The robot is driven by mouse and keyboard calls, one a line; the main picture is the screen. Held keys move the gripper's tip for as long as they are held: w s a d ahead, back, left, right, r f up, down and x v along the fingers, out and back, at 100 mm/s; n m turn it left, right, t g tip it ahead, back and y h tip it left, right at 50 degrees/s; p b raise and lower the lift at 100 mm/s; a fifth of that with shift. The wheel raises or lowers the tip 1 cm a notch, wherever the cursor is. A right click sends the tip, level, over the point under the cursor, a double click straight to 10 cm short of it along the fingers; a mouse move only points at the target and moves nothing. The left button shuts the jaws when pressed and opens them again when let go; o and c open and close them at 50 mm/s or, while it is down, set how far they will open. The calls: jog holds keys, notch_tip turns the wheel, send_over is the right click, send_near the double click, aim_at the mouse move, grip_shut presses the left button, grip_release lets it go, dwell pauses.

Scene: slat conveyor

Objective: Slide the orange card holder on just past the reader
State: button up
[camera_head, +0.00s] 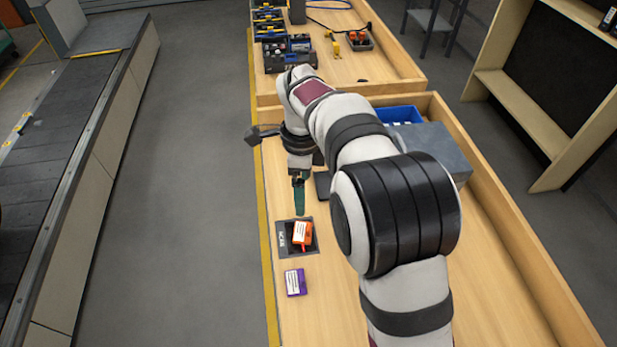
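The orange card holder (302,231), with a white label, lies at a slant on the dark reader pad (283,246), which has light lettering on its left edge. A small red part shows at the holder's lower end. My gripper (299,208) points down just beyond the pad, above the holder in the picture, with a narrow teal part at its end. A gap appears between it and the holder. Its fingers are too small and edge-on to tell open from shut.
A purple card holder (295,282) with a white label lies on the near side of the pad. A dark flat object (322,186) is partly hidden by my arm. A blue bin (401,114) and grey box (447,150) stand behind my arm. Wooden rims edge the bench.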

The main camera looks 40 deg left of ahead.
aim_at(304, 232)
notch_tip(304, 232, down, 16)
jog(key=shift+r, duration=0.1)
dwell(0.5)
jog(key=c, duration=1.3)
jog(key=shift+o, duration=0.2)
jog(key=shift+w+a, duration=1.55)
jog(key=shift+a, duration=0.2)
jog(key=shift+w+a, duration=1.5)
jog(key=shift+a, duration=0.25)
